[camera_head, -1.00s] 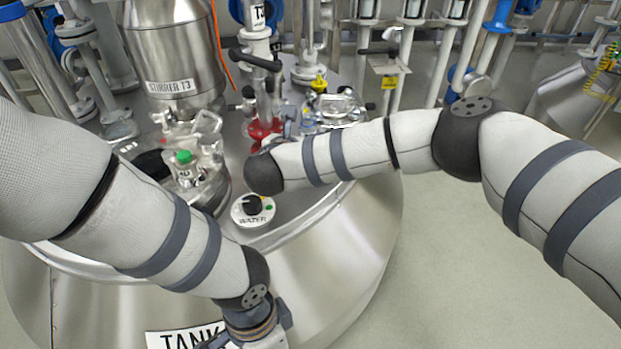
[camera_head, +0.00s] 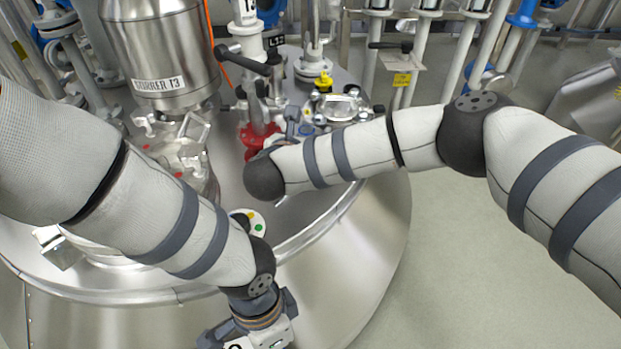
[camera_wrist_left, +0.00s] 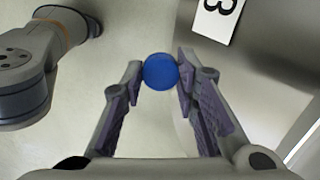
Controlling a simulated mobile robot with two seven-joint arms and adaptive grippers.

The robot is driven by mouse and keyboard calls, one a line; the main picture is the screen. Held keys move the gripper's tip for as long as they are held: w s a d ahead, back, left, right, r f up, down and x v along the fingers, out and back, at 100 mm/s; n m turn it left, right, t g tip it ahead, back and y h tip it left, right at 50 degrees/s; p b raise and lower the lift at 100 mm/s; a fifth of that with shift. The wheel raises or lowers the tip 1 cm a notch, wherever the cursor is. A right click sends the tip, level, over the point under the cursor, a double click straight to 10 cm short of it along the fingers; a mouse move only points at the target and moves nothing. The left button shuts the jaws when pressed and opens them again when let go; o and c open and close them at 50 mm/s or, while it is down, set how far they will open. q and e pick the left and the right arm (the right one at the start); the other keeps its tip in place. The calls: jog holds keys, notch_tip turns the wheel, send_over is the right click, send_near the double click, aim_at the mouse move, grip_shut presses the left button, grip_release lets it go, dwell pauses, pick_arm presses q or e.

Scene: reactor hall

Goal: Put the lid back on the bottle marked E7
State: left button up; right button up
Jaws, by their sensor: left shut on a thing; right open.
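A round blue lid (camera_wrist_left: 160,71) sits between the fingertips of my left gripper (camera_wrist_left: 161,82) in the left wrist view. The fingers are shut on its two sides and hold it over pale floor. In the head view only the wrist and hand of this gripper show at the bottom edge; its fingers and the lid are out of frame. My right gripper (camera_head: 292,119) is open, mostly hidden behind its own forearm, close to a red fitting on the tank. I see no bottle marked E7 in either view.
A large steel tank (camera_head: 350,250) fills the middle, with a stirrer motor marked STIRRER T3 (camera_head: 160,50), a red fitting (camera_head: 257,135) and a yellow-topped fitting (camera_head: 323,83) on top. Pipes stand behind. The floor (camera_head: 440,270) at right is clear.

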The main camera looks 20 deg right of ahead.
jog(key=shift+w+d+f, duration=0.1)
jog(key=shift+w+f, duration=0.05)
jog(key=shift+w, duration=0.05)
jog(key=shift+s+r, duration=0.15)
jog(key=shift+r, duration=0.05)
jog(key=c, duration=1.3)
jog(key=shift+o, duration=0.2)
